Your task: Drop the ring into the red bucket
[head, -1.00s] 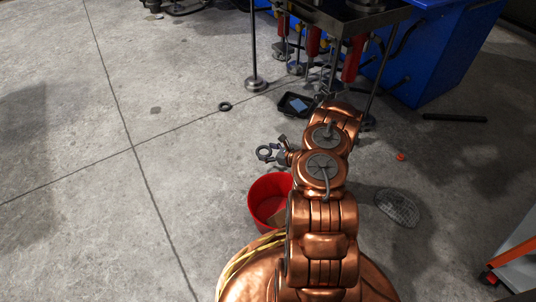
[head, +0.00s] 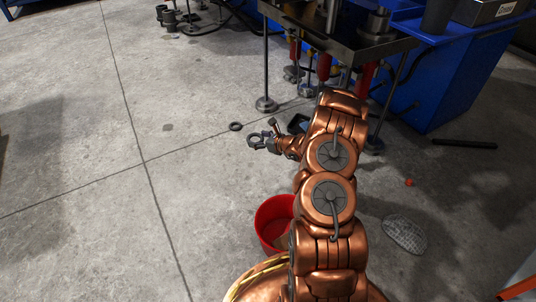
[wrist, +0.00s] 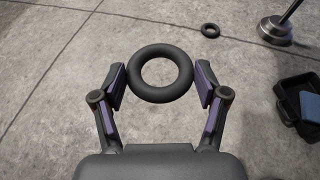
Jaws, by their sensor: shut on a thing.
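A dark ring (wrist: 160,93) is held between the two fingers of my gripper (wrist: 160,82) in the wrist view. The held ring (head: 254,140) also shows small at the tip of my gripper (head: 263,143) in the head view. The red bucket (head: 266,236) stands on the floor beside my arm, lower in the head view than my gripper and apart from it. My arm hides part of its right side. The bucket is not in the wrist view.
A second dark ring (head: 235,126) lies on the floor beyond my gripper; it also shows in the wrist view (wrist: 210,30). A dark tray (wrist: 301,84) and a metal table leg foot (wrist: 275,29) are at the right. Open floor lies to the left.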

